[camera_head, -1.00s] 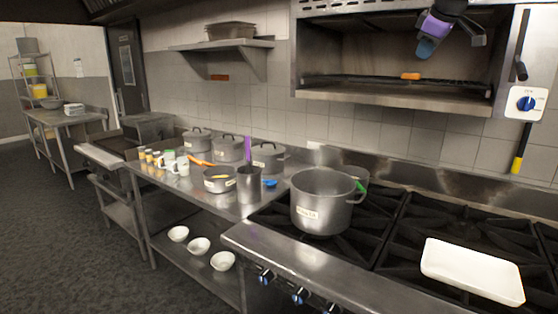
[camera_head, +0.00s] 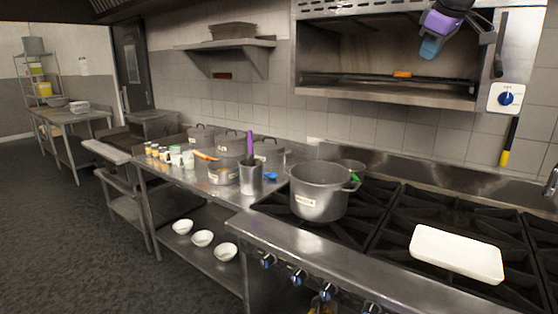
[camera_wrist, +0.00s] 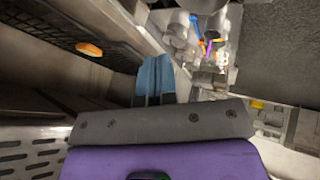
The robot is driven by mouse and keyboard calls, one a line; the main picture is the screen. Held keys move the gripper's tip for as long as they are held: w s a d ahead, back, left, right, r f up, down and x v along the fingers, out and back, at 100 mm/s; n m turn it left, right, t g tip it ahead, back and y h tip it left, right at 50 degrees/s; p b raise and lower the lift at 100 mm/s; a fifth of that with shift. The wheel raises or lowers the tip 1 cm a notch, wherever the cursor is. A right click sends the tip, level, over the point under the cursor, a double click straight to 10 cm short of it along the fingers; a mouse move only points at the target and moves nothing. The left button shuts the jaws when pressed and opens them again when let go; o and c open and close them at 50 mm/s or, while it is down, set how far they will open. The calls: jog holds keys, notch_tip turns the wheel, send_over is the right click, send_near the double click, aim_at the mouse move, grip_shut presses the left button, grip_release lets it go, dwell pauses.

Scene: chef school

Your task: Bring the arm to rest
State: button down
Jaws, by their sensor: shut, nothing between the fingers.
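My gripper (camera_head: 432,48) is at the top right of the head view, in front of the open salamander grill (camera_head: 388,98). Its blue fingers point down and are together, with nothing held. The purple gripper body shows just above them. In the wrist view the blue fingers (camera_wrist: 155,78) are side by side, above the grey and purple gripper body. An orange item (camera_head: 402,74) lies inside the grill, left of the fingers in the head view. It also shows at the upper left of the wrist view (camera_wrist: 89,49).
A large pot (camera_head: 318,195) stands on the stove (camera_head: 290,240), and a white tray (camera_head: 457,253) lies on its right burners. Pots, jars and utensils crowd the steel table at left. A wall shelf (camera_head: 225,44) juts out left of the grill. Open floor lies at the left.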

jog(key=s+a+f+m, duration=0.2)
jog(key=s+f, duration=0.5)
jog(key=s, duration=0.6)
jog(key=s+a+f+m+g, duration=0.1)
jog(key=s+f+m, duration=0.2)
jog(key=s+f, duration=0.4)
jog(key=s+a+f+m, duration=0.2)
jog(key=s+f, duration=0.6)
jog(key=s, duration=1.1)
jog(key=shift+s+a+m+g, duration=0.15)
jog(key=shift+a+m+g, duration=0.25)
jog(key=shift+m, duration=0.3)
